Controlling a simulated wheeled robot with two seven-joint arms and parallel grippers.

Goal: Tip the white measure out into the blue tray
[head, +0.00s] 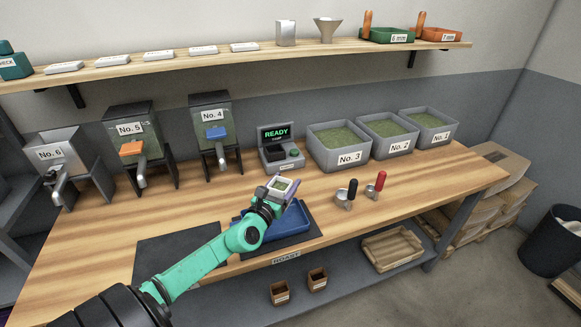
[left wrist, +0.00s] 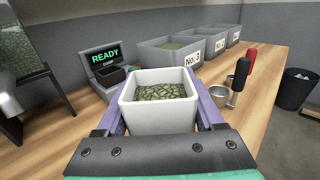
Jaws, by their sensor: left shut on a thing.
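The white measure (head: 283,184) is held in my left gripper (head: 280,190), which is shut on it. In the left wrist view the measure (left wrist: 158,117) sits upright between the two purple fingers, with green beans (left wrist: 160,91) inside it. The blue tray (head: 285,227) lies on a dark mat on the bench, below the measure and partly hidden by my left arm. The measure is above the tray's far side in the head view. My right gripper is not in view.
A READY-screen device (head: 279,150) stands behind the measure. Bean bins (head: 340,158) line the back right. Two scoops, black-handled (head: 351,190) and red-handled (head: 379,183), stand right of the tray. An empty dark mat (head: 178,252) lies to the left.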

